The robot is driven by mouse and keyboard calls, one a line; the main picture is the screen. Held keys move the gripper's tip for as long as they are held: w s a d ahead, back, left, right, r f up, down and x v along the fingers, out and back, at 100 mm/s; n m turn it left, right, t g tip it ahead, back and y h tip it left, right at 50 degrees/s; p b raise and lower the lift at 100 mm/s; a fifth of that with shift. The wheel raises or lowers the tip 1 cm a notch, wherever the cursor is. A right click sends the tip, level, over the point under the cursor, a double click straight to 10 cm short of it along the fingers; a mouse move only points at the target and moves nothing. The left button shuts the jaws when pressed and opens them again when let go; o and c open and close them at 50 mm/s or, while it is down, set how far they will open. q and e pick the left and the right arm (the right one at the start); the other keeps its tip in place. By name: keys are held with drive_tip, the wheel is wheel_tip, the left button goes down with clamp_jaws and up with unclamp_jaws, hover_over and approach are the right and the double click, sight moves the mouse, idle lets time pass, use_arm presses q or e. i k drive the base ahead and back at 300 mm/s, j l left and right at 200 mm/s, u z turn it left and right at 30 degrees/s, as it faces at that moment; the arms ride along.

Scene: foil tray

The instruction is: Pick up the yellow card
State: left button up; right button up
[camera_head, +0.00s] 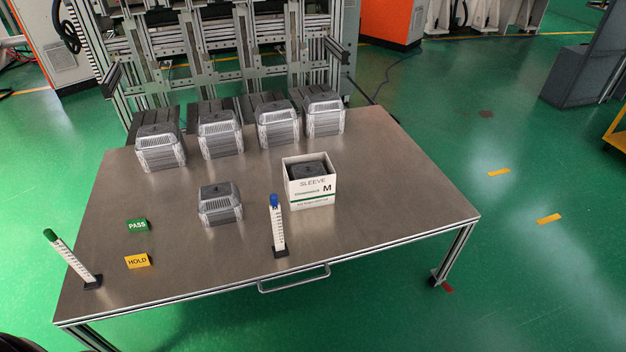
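The yellow card (138,261), marked HOLD, is propped on the metal table toward its front left. It stands just in front of a green card (137,225) marked PASS, with a small gap between them. Nothing touches the yellow card or covers it. Neither of my grippers shows in the head view.
The metal table (350,240) bears a white SLEEVE box (311,195), a single foil tray (219,204) and several foil trays at the back. A green-topped upright (72,258) stands left of the cards, a blue-topped one (277,228) to the right. Table surface around the cards is clear.

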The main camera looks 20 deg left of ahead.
sight(141, 260)
drive_tip(key=u, duration=1.9)
